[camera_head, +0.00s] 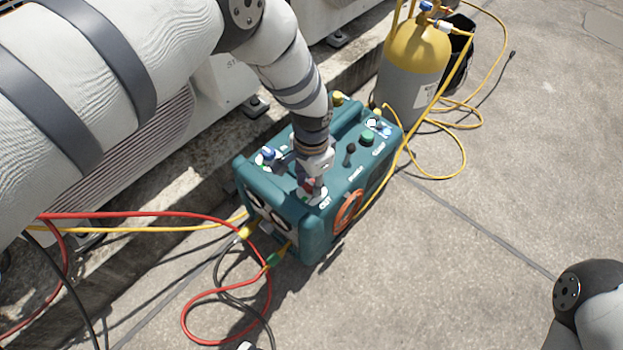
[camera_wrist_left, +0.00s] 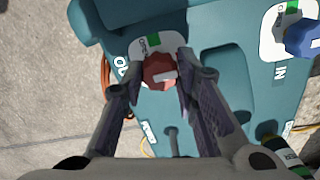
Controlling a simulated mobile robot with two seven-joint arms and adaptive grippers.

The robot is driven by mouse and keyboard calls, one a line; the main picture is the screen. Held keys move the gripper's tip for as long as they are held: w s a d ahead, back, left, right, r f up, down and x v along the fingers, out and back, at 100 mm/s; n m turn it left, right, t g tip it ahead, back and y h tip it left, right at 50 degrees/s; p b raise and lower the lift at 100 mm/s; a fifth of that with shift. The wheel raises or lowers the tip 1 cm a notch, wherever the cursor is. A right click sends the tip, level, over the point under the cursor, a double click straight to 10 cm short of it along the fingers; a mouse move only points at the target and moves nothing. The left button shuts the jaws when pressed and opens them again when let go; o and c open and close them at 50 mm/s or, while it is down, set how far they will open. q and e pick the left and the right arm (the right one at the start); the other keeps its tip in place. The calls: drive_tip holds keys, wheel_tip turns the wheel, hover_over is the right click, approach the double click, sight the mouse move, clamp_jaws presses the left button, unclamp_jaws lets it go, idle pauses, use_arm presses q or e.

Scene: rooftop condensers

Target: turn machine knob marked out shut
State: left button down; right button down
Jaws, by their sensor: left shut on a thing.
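The teal machine (camera_head: 325,228) stands on the concrete floor in the head view. My left gripper (camera_head: 314,180) reaches down onto its top near the OUT label. In the left wrist view the red knob marked OUT (camera_wrist_left: 159,72) sits between the two fingers of my left gripper (camera_wrist_left: 160,88), which is shut on it. A white plate with a green OPEN mark (camera_wrist_left: 152,44) shows beside the knob. In the head view the gripper mostly hides the knob. My right gripper is not in view; only part of my right arm shows at the lower right.
A blue knob (camera_wrist_left: 302,38) marked IN is on the same machine top. A black switch (camera_head: 350,150) and a green button (camera_head: 367,138) are farther along. A yellow-topped cylinder (camera_head: 412,75) stands behind. Red hoses (camera_head: 185,318) lie at left. Floor at right is clear.

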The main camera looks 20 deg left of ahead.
sight(311, 185)
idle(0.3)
use_arm(q)
drive_tip(key=c, duration=1.3)
unclamp_jaws()
wheel_tip(311, 185, up, 12)
